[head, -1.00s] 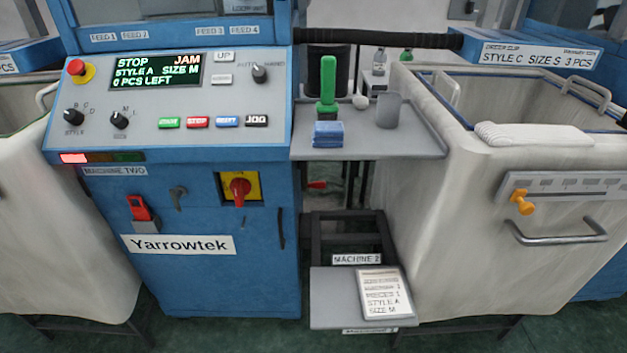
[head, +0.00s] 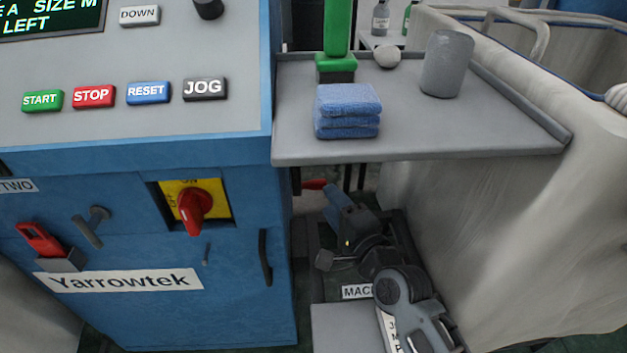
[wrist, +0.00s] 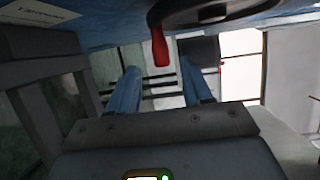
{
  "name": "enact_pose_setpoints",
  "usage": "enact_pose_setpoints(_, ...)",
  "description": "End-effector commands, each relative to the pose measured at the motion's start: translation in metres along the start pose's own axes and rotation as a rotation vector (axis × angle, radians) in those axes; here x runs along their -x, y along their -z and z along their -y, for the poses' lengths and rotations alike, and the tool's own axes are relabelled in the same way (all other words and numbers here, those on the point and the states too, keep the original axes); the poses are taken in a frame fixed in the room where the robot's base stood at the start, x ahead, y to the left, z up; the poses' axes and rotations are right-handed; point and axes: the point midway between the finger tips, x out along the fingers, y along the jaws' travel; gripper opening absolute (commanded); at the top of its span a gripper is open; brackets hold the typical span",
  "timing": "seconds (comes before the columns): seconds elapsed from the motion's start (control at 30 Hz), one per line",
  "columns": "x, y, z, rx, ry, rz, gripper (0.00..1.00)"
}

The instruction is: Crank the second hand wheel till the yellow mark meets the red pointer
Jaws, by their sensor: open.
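The machine two hand wheel shows in the wrist view as a dark rim (wrist: 225,12) at the top edge, with a red handle (wrist: 160,42) hanging from it. In the head view only the red handle (head: 314,185) shows, at the right side of the blue machine (head: 235,270), under the grey shelf. My gripper (wrist: 162,78) is open and empty, its two blue fingers apart below the handle in the wrist view. In the head view my gripper (head: 334,200) is just below and right of the handle. I see neither yellow mark nor red pointer.
The grey shelf (head: 490,130) overhangs my gripper and holds folded blue cloths (head: 347,112), a green item (head: 338,30) and a grey cup (head: 447,65). A pale fabric bin (head: 500,230) stands close on the right. A red rotary switch (head: 194,208) protrudes from the machine front.

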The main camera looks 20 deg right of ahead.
Motion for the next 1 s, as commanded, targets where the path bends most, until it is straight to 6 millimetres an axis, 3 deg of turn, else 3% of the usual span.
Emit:
enact_pose_setpoints(0.5, -0.067, 0.000, 0.000, 0.003, 0.001, -0.001, 0.50)
enact_pose_setpoints(0.9, -0.074, 0.000, 0.001, 0.004, 0.000, -0.001, 0.50)
enact_pose_setpoints(1.0, -0.074, 0.000, 0.001, 0.004, 0.000, -0.001, 0.40)
